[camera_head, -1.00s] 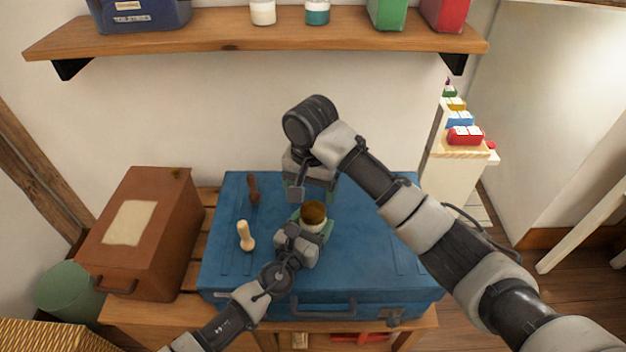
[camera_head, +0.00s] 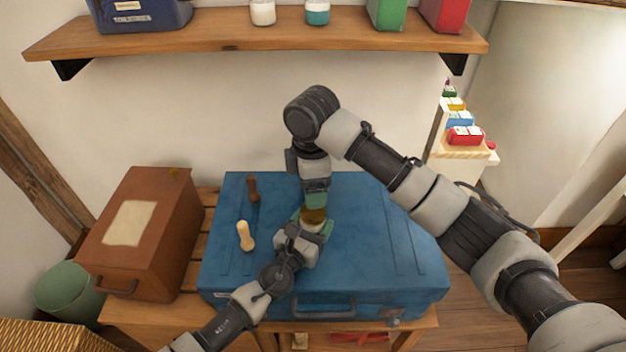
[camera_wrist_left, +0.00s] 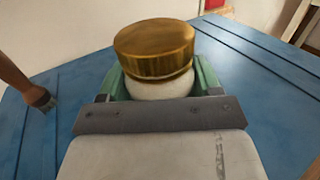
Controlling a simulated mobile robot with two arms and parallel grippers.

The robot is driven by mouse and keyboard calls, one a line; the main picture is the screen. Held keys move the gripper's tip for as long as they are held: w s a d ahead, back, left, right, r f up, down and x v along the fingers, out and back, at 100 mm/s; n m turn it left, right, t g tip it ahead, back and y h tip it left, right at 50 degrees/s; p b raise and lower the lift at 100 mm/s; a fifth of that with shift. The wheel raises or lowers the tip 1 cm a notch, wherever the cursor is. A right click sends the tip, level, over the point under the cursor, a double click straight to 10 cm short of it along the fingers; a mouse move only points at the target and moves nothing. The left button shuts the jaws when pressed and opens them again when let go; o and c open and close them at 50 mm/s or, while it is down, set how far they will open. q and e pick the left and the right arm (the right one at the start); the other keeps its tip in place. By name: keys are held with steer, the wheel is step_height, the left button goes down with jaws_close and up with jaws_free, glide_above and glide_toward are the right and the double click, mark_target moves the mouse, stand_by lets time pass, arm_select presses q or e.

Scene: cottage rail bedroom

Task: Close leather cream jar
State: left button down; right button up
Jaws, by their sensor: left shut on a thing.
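The leather cream jar (camera_head: 311,226) is a small pale jar with a brown-gold lid (camera_head: 313,214) on top, above the blue suitcase. My left gripper (camera_head: 309,229) is shut around its body from the front. In the left wrist view the pale jar (camera_wrist_left: 162,88) stands upright between the green fingers, and the ribbed gold lid (camera_wrist_left: 154,50) sits on its top. My right gripper (camera_head: 315,200) points down just over the lid and hides part of it in the head view. Its fingers overlap there, so its opening and any contact are unclear.
The blue suitcase (camera_head: 235,270) lies on a wooden bench. A pale wooden-handled tool (camera_head: 245,236) and a dark brush (camera_head: 253,188) are on it, left of the jar. A brown box (camera_head: 150,240) stands further left. A shelf (camera_head: 215,37) runs above.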

mark_target(313, 225)
steer(key=n, duration=0.7)
steer(key=shift+d+r, duration=0.1)
steer(key=shift+r, duration=0.1)
steer(key=shift+f, duration=4.05)
